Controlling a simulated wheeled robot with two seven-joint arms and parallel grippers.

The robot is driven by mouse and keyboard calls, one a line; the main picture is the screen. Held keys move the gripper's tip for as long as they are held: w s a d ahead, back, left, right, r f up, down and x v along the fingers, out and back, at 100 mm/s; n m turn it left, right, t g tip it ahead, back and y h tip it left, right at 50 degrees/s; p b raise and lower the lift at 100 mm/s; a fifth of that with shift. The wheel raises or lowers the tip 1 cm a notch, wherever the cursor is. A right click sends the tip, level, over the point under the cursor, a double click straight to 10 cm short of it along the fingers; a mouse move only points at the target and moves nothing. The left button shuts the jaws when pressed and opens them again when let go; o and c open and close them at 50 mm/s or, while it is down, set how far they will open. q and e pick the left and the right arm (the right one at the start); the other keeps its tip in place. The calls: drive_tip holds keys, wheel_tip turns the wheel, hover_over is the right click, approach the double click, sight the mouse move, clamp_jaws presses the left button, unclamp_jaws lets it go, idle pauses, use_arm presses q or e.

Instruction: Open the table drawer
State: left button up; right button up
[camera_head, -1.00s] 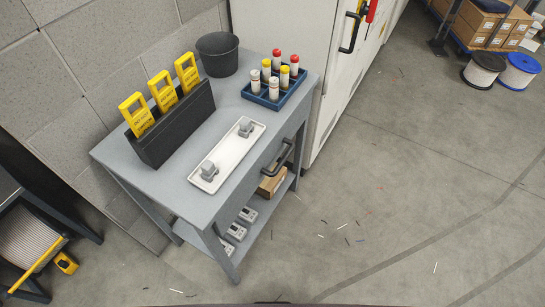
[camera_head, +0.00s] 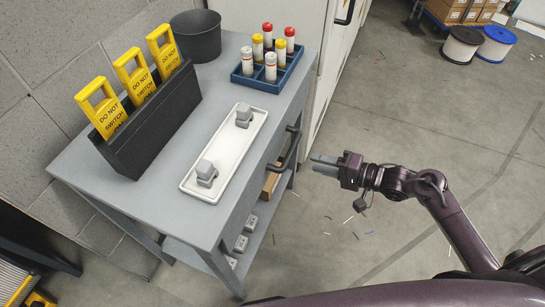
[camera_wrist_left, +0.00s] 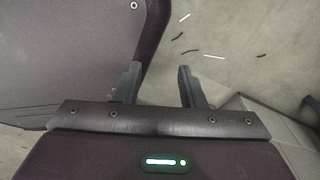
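The grey table (camera_head: 85,165) stands at the left of the head view. The dark bar handle (camera_head: 290,147) of its drawer is on its right-hand side, under the tabletop. The drawer appears closed; its front is seen at a steep angle. My right gripper (camera_head: 313,163) is just to the right of the handle, pointing left at it, apart from it. Its fingers look open, with nothing between them. My left gripper (camera_wrist_left: 158,82) is outside the head view; in the left wrist view it is open and empty above the floor.
On the tabletop are a black holder (camera_head: 150,125) with yellow tags, a dark bucket (camera_head: 196,38), a blue rack (camera_head: 272,84) of capped tubes and a white tray (camera_head: 228,150) with two grey parts. A shelf with grey devices is below.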

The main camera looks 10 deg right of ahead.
sight(289, 153)
drive_tip(key=shift+g+y, duration=0.4)
drive_tip(key=shift+y, duration=0.2)
drive_tip(key=w+a, duration=0.1)
drive_tip(key=a, duration=0.1)
drive_tip(key=w+a, duration=0.1)
drive_tip(key=a, duration=0.2)
drive_tip(key=w+a+r, duration=0.1)
drive_tip(key=w+a, duration=0.1)
drive_tip(key=a, duration=0.1)
drive_tip(key=shift+b, duration=0.3)
drive_tip(key=shift+c, duration=0.5)
clamp_jaws()
